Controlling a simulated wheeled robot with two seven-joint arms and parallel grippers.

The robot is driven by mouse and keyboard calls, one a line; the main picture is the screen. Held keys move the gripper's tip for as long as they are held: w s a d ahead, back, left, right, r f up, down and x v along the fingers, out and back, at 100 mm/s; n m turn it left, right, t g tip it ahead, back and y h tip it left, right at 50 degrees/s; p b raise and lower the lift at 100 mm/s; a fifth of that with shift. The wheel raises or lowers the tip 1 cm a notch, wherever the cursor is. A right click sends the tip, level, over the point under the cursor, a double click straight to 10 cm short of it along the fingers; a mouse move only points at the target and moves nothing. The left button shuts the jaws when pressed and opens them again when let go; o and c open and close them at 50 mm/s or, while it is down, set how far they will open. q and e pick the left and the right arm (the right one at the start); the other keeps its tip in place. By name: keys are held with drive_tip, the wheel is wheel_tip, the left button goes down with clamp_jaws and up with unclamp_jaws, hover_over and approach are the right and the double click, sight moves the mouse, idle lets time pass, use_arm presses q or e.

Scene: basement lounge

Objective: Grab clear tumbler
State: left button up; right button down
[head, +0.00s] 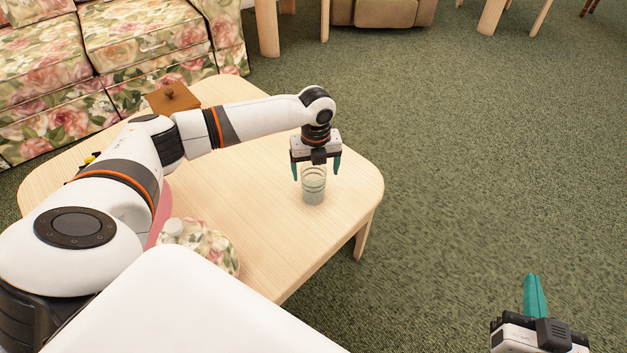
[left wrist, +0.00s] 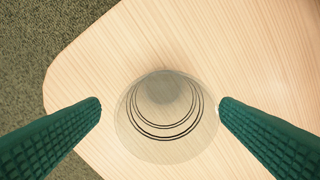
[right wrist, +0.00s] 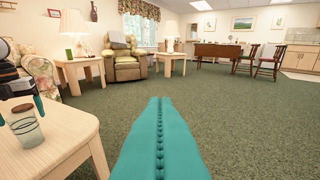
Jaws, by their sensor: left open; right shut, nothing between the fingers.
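The clear tumbler (head: 313,187) stands upright on the light wooden table (head: 262,215), near its right end. It has dark rings around it. My left gripper (head: 316,172) points down over it, open, with a teal finger on either side of its upper part. In the left wrist view the tumbler (left wrist: 166,118) lies between the two fingertips, with a gap on each side. The tumbler (right wrist: 26,128) also shows at the left of the right wrist view. My right gripper (head: 533,296) is shut and empty, off to the right over the carpet.
On the same table are a brown wooden piece (head: 172,98) at the back and a floral round item (head: 210,245) at the front, partly hidden by my arm. A floral sofa (head: 130,45) stands behind. Green carpet (head: 470,150) is clear on the right.

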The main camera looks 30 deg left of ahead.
sight(314, 178)
use_arm(q)
drive_tip(key=f, duration=0.1)
drive_tip(key=f+b, duration=0.1)
drive_tip(key=f, duration=0.2)
drive_tip(key=shift+a+b, duration=0.3)
drive_tip(key=shift+b, duration=0.05)
drive_tip(key=shift+f, duration=0.15)
use_arm(e)
wheel_tip(314, 178, up, 8)
drive_tip(key=a+t+y, duration=0.1)
drive_tip(key=t+y, duration=0.1)
drive_tip(key=t, duration=0.3)
drive_tip(key=shift+s+f, duration=0.15)
drive_tip(key=shift+f, duration=0.1)
use_arm(q)
drive_tip(key=c, duration=1.2)
